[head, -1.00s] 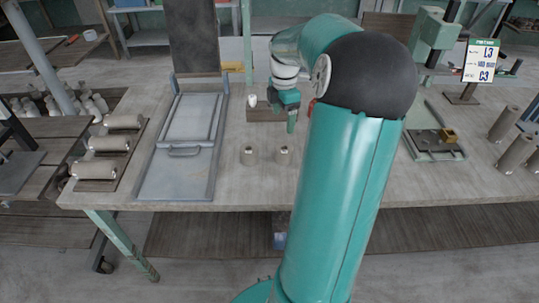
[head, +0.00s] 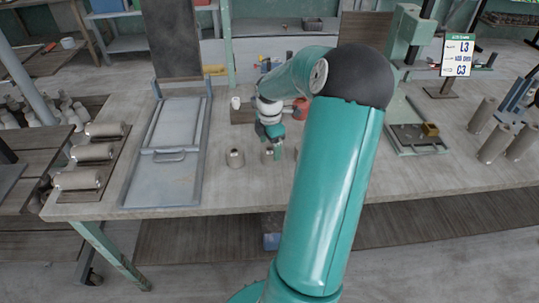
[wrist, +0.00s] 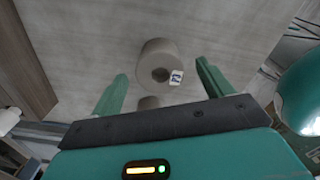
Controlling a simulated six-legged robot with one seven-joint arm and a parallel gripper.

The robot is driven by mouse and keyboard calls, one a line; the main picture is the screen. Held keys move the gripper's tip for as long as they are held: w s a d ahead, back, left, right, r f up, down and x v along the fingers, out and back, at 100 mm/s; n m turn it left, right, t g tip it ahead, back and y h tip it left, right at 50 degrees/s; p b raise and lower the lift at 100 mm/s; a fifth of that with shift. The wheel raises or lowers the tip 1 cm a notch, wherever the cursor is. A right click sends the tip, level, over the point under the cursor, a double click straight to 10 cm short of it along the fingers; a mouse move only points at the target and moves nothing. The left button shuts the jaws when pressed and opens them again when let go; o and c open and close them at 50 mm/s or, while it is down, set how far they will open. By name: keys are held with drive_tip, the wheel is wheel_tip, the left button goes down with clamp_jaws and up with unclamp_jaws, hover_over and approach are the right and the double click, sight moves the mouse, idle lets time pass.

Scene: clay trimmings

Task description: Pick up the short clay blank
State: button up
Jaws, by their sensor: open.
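Small grey-beige clay blanks stand on the workbench. One blank (head: 235,158) is at the left, and another blank (head: 268,155) is just below my gripper (head: 275,143) in the head view. I cannot tell which one is the short blank. In the wrist view, a round blank with a dark hole and a small white tag (wrist: 155,52) lies ahead of and between the spread fingers of my gripper (wrist: 162,88). A second blank (wrist: 148,102) is partly hidden by the gripper body. My gripper is open, with nothing between its fingers.
A grey metal tray (head: 130,185) with a handle lies left of the blanks. Several cylinders on a rack (head: 97,188) are farther left. A green press (head: 397,105) and a sign (head: 457,55) stand at right, near tall cylinders (head: 495,143). The front bench surface is clear.

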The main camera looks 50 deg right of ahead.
wheel_tip(320, 180, down, 2)
drive_tip(key=shift+f, duration=0.15)
drive_tip(key=c, duration=1.2)
drive_tip(key=shift+r, duration=0.5)
wheel_tip(320, 180, up, 2)
drive_tip(key=shift+r, duration=0.15)
drive_tip(key=s+a+r, duration=0.2)
drive_tip(key=s+r, duration=0.1)
drive_tip(key=s, duration=0.1)
drive_tip(key=s+a+r, duration=0.2)
drive_tip(key=s+r, duration=0.1)
drive_tip(key=s, duration=0.1)
drive_tip(key=s+a+r, duration=0.3)
drive_tip(key=s, duration=0.1)
drive_tip(key=shift+a+r, duration=0.1)
drive_tip(key=shift+r, duration=0.3)
